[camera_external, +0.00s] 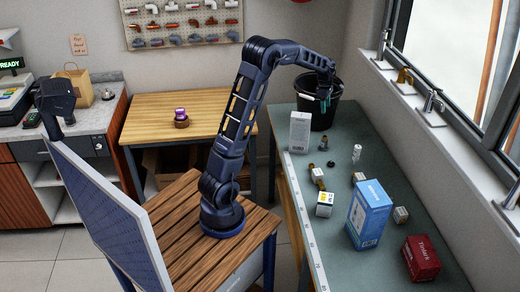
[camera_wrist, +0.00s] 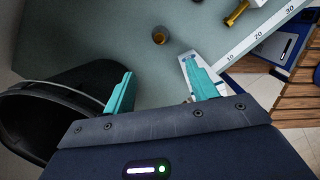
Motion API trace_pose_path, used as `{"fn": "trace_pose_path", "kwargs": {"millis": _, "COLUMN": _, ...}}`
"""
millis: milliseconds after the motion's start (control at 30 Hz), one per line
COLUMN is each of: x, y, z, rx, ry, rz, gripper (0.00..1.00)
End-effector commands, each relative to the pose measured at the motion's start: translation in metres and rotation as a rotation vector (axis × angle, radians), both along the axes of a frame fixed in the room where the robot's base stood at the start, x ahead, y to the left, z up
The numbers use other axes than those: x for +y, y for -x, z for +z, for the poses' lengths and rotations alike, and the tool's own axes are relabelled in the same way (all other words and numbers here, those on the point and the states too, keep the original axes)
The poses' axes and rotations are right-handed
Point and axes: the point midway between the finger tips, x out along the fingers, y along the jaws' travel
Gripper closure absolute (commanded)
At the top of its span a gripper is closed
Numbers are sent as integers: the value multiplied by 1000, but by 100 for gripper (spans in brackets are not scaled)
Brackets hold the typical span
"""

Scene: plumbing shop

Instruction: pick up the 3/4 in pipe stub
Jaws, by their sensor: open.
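A short brown, copper-looking tube (camera_external: 323,143) stands on the grey-green workbench (camera_external: 340,210); it looks like the pipe stub, but no size marking is readable. In the wrist view the tube (camera_wrist: 160,37) shows its open end, beyond the gap between my fingertips. My gripper (camera_external: 324,101) is by the black bucket at the bench's far end, behind the tube and apart from it. In the wrist view my gripper (camera_wrist: 160,68) has its teal fingers spread, with nothing held between them.
The black bucket (camera_external: 321,116) is close beside my gripper. A white box (camera_external: 299,131) stands near the left bench edge, partly behind a finger in the wrist view (camera_wrist: 187,76). A brass fitting (camera_external: 318,178), dark ring (camera_external: 331,164) and blue box (camera_external: 370,212) are nearer.

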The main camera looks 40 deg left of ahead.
Motion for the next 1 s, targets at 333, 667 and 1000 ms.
{"fn": "trace_pose_path", "kwargs": {"millis": 333, "x": 1, "y": 0, "z": -110, "rx": 2, "ry": -1, "rz": 1, "gripper": 42}}
{"fn": "trace_pose_path", "kwargs": {"millis": 667, "x": -2, "y": 0, "z": -143, "rx": 2, "ry": -1, "rz": 0, "gripper": 42}}
{"fn": "trace_pose_path", "kwargs": {"millis": 1000, "x": -7, "y": -2, "z": -181, "rx": 0, "ry": 0, "rz": 0, "gripper": 42}}
